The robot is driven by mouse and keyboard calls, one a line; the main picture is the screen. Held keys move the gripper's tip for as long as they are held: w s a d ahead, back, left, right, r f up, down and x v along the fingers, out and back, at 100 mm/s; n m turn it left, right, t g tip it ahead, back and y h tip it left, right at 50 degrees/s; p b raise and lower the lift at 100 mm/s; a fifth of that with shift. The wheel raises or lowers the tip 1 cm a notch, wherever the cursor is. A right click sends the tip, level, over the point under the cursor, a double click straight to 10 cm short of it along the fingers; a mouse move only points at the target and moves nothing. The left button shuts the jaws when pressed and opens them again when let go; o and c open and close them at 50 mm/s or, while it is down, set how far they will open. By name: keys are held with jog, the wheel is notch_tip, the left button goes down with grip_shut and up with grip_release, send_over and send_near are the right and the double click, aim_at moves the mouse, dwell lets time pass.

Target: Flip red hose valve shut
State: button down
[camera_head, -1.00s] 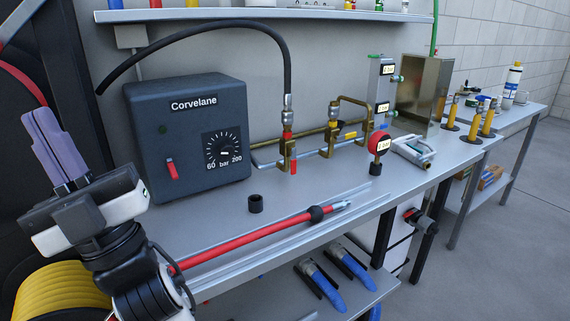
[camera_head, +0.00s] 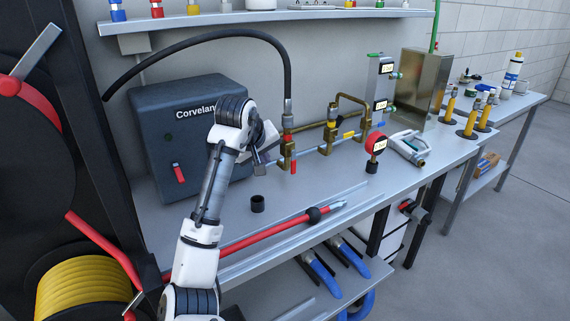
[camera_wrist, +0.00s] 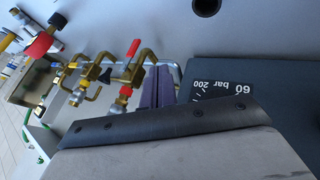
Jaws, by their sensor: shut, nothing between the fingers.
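The valve with a red lever (camera_head: 293,166) sits on the brass pipework at the back of the bench. Its lever points down along the pipe. In the wrist view, which is turned over, the red lever (camera_wrist: 133,47) stands up from the brass valve body. My gripper (camera_head: 261,157) is just left of the valve, between it and the dark box. Its purple fingers (camera_wrist: 155,88) are shut and empty, close beside the valve. I cannot tell whether they touch it. My wrist hides part of the box.
The dark Corvelane box (camera_head: 155,130) stands left of my gripper. A black hose (camera_head: 215,36) arches over it to the pipework.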

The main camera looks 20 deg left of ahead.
aim_at(293, 162)
jog(key=b+x, duration=0.5)
jog(key=x, duration=0.5)
jog(key=shift+d+f+b, duration=0.1)
jog(key=shift+b, duration=0.25)
jog(key=shift+w+d, duration=0.7)
jog(key=shift+w, duration=0.3)
jog(key=shift+w+d, duration=0.55)
jog(key=shift+w, duration=0.1)
jog(key=shift+w, duration=0.1)
jog(key=shift+p, duration=0.45)
